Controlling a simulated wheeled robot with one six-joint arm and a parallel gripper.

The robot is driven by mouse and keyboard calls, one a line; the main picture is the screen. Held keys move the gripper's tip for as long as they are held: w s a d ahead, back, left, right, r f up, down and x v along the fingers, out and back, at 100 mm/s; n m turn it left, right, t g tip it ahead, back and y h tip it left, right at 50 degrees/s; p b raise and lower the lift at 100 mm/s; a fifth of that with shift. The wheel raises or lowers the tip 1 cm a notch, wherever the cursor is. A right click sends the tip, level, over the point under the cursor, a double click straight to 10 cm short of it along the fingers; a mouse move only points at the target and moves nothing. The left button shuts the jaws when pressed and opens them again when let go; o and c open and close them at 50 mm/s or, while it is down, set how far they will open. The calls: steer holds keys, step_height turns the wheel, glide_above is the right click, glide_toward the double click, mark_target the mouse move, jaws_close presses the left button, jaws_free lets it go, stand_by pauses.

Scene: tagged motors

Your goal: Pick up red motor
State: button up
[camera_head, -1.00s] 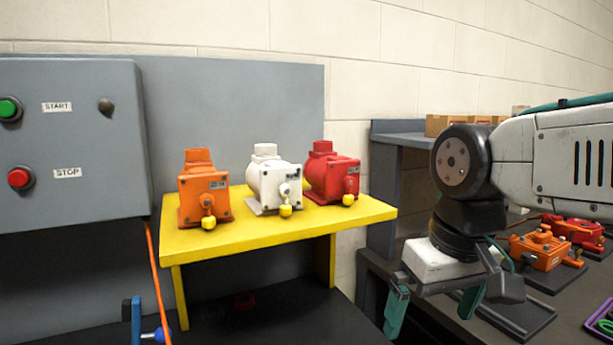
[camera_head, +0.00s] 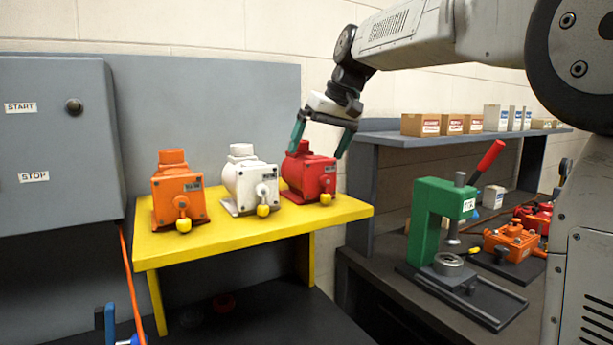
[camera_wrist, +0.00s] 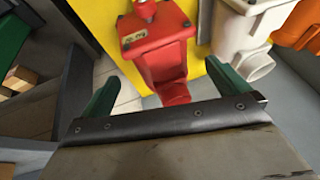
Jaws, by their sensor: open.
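The red motor (camera_head: 309,175) stands upright at the right end of the yellow stand (camera_head: 240,240), with a yellow cap at its front. My gripper (camera_head: 320,148) is open at the motor's upper part, pointing down. In the head view one green finger is at the motor's left and the other at its right. In the wrist view the red motor (camera_wrist: 158,52) lies ahead of and between the two green fingers (camera_wrist: 165,90). I cannot tell whether either finger touches it.
A white motor (camera_head: 248,181) stands close to the left of the red one, and an orange motor (camera_head: 178,193) farther left. A green press (camera_head: 436,215) and a shelf with boxes (camera_head: 420,125) are at right. A grey control box (camera_head: 60,150) is at left.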

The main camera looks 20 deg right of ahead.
steer(key=x, duration=0.5)
steer(key=shift+w+f, duration=0.2)
steer(key=shift+w, duration=0.1)
